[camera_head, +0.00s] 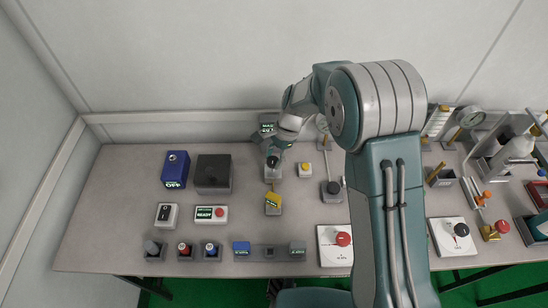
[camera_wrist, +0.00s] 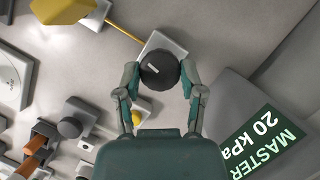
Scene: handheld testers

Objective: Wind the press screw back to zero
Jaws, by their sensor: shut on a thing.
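The press screw shows in the wrist view as a round black knob (camera_wrist: 158,70) with a short white mark on its top. It sits on a pale block (camera_wrist: 165,42). My gripper (camera_wrist: 160,78) is shut on the knob, one finger on each side. In the head view my gripper (camera_head: 274,160) is low over the small grey block (camera_head: 273,175), and the arm hides most of the knob. Beside it stands a grey display unit whose green screen (camera_wrist: 265,143) reads "MASTER 20 kPa" in the wrist view; the display (camera_head: 268,127) is behind my gripper in the head view.
A yellow-topped device (camera_head: 272,201) stands in front of the block, and a yellow button box (camera_head: 305,170) to its right. A blue box (camera_head: 175,170) reading OFF and a dark box (camera_head: 213,173) stand left. The table (camera_head: 120,190) is bare at far left. My arm hides part of the right side.

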